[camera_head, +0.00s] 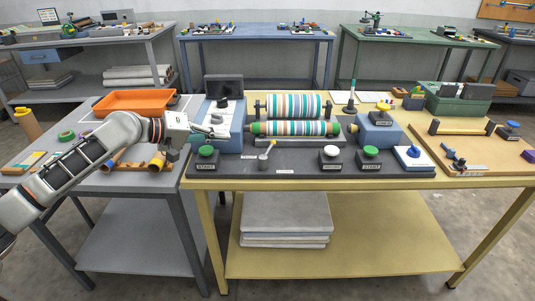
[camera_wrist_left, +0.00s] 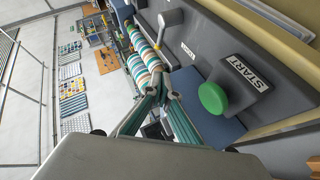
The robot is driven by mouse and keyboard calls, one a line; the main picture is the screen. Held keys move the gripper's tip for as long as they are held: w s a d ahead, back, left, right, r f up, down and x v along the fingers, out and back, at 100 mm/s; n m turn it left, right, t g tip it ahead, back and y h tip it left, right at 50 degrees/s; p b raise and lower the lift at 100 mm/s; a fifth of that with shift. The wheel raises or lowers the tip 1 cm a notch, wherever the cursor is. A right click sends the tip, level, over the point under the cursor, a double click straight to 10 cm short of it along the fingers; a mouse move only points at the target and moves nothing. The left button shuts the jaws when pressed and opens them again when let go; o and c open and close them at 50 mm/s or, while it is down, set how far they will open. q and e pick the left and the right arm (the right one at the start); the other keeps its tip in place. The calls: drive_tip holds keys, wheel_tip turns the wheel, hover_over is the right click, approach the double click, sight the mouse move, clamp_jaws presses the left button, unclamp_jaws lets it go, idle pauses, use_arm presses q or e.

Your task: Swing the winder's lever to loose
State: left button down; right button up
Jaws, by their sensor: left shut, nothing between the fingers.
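A small lever (camera_head: 267,151) with a pale handle stands on the dark front panel of the press, right of the left green START button (camera_head: 207,152). Its handle leans up and to the right. Small labels lie beside it, too small to read. In the left wrist view a grey lever (camera_wrist_left: 168,28) shows beyond the fingertips, near the green button (camera_wrist_left: 212,97). My left gripper (camera_head: 222,133) is shut and empty, in front of the blue housing (camera_head: 233,140), left of the lever and apart from it. The fingers also show in the left wrist view (camera_wrist_left: 163,80). My right gripper is out of view.
Striped rollers (camera_head: 294,106) lie behind the panel. A white button (camera_head: 329,153), another green button (camera_head: 371,153) and a blue knob (camera_head: 413,152) stand to the right. An orange tray (camera_head: 146,102) sits on the grey table at left.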

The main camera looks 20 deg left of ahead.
use_arm(q)
drive_tip(key=shift+s+a+r, duration=0.15)
drive_tip(key=shift+r, duration=0.35)
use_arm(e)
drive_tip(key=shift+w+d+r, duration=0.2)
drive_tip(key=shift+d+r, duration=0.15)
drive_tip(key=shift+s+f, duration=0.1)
